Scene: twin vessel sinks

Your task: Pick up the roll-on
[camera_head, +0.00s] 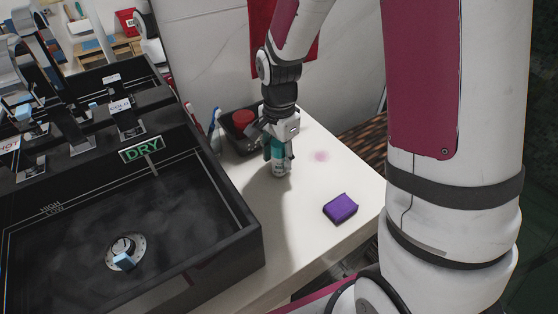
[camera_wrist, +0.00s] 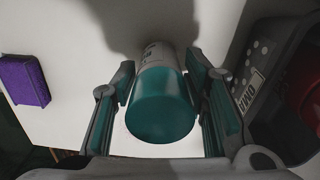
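The roll-on (camera_head: 279,164) stands upright on the white counter, with a teal cap and a pale body. In the wrist view its teal cap (camera_wrist: 161,104) fills the space between my fingers. My gripper (camera_head: 277,150) points down over the roll-on, its fingers on either side of the cap. In the wrist view the left fingertip is close to the cap or touching it, and a narrow gap seems to show beside the right finger. The lower body of the roll-on is partly hidden behind the cap in the wrist view.
A purple sponge (camera_head: 341,208) lies on the counter to the right. A dark tray (camera_head: 236,140) with a red item (camera_head: 243,120) stands close behind my gripper. The black sink (camera_head: 230,244) borders the counter on the left. The counter's front part is clear.

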